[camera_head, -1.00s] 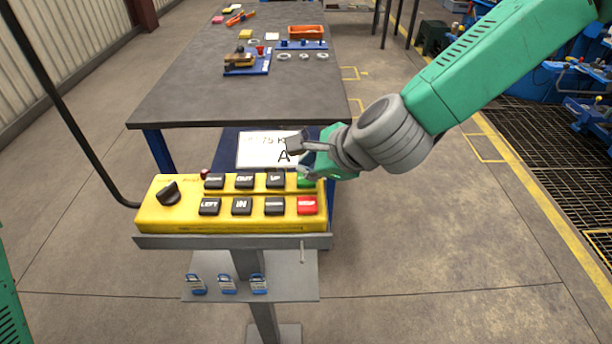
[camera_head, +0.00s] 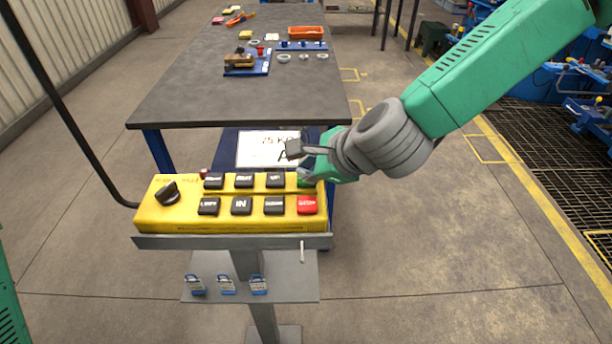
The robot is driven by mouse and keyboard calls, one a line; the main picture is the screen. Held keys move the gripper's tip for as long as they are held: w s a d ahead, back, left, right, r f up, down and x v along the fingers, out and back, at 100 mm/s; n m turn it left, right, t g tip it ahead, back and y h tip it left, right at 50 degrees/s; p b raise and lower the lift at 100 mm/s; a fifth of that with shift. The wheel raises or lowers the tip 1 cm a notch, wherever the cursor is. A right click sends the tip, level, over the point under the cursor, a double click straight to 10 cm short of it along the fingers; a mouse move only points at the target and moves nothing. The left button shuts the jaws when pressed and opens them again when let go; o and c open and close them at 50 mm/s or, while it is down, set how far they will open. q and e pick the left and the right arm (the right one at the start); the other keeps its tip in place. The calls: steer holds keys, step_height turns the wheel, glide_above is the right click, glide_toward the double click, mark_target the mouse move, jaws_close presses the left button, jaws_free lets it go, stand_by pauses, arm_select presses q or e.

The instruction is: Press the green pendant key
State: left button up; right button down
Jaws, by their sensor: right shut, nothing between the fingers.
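The yellow pendant box (camera_head: 170,219) lies on a grey stand, with two rows of keys and a black rotary knob (camera_head: 168,192) at its left end. The green key (camera_head: 306,182) is at the right end of the upper row, directly above the red key (camera_head: 307,205). It is partly hidden by my right gripper (camera_head: 304,170). That gripper is shut and empty, its tip down at the green key; I cannot tell if it touches. My left gripper is not in view.
Behind the pendant stands a grey-topped table (camera_head: 220,100) with an orange tray (camera_head: 306,32) and blue fixtures. A white sign (camera_head: 262,150) hangs below its near edge. Several padlocks (camera_head: 227,284) sit on the stand's lower plate. A black cable (camera_head: 75,125) rises at left.

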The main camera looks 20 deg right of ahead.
steer(key=shift+f+b, duration=0.3)
steer(key=shift+f, duration=0.15)
stand_by(0.3)
steer(key=shift+r, duration=0.15)
steer(key=shift+r+p, duration=0.75)
steer(key=shift+p, duration=0.1)
step_height(320, 180, up, 5)
steer(key=p, duration=0.4)
steer(key=shift+r+p, duration=0.1)
steer(key=shift+p, duration=0.25)
